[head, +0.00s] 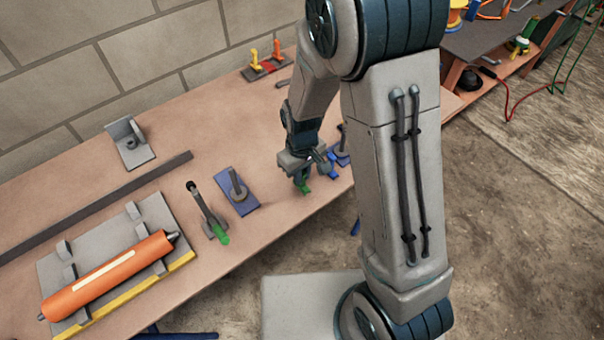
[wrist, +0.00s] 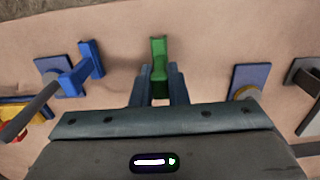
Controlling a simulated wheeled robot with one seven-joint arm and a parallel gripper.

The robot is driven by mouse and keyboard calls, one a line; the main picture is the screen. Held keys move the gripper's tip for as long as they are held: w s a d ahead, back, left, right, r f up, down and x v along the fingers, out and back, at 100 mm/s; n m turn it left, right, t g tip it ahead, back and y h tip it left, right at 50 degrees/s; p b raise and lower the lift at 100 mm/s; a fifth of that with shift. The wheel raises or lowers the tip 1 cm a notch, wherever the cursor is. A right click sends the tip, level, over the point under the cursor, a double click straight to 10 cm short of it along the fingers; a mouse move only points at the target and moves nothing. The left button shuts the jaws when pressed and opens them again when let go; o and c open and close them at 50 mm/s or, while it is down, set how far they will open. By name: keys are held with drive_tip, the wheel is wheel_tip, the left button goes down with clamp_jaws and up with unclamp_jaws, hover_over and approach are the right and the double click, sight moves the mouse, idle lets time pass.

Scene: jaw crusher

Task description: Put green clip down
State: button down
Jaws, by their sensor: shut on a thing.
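My gripper (head: 303,170) is over the workbench near its front edge in the head view. It is shut on a green clip (head: 303,187). In the wrist view the green clip (wrist: 158,62) stands out between the two fingers of my gripper (wrist: 158,84), with bare bench top behind it. I cannot tell whether the clip touches the bench. Another green piece (head: 222,236) is at the foot of a grey lever stand further left in the head view.
The workbench (head: 160,190) holds a blue plate with a post (head: 237,192), an orange cylinder (head: 107,276) on a cradle and a grey bracket (head: 130,144). A blue clip (wrist: 90,60) with a rod is close on the left in the wrist view. A blue block (wrist: 250,78) is on the right.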

drive_tip(key=shift+f, duration=0.6)
drive_tip(key=shift+f, duration=0.2)
drive_tip(key=c, duration=1.4)
unclamp_jaws()
drive_tip(key=shift+c, duration=0.2)
drive_tip(key=shift+r, duration=0.15)
wheel_tip(320, 180, up, 12)
drive_tip(key=s+d+r+m+t, duration=0.3)
drive_tip(key=s+d+r+m, duration=0.3)
drive_tip(key=s+d+r, duration=0.5)
drive_tip(key=shift+s+d+m, duration=0.4)
drive_tip(key=shift+s+d, duration=0.2)
drive_tip(key=shift+s, duration=0.25)
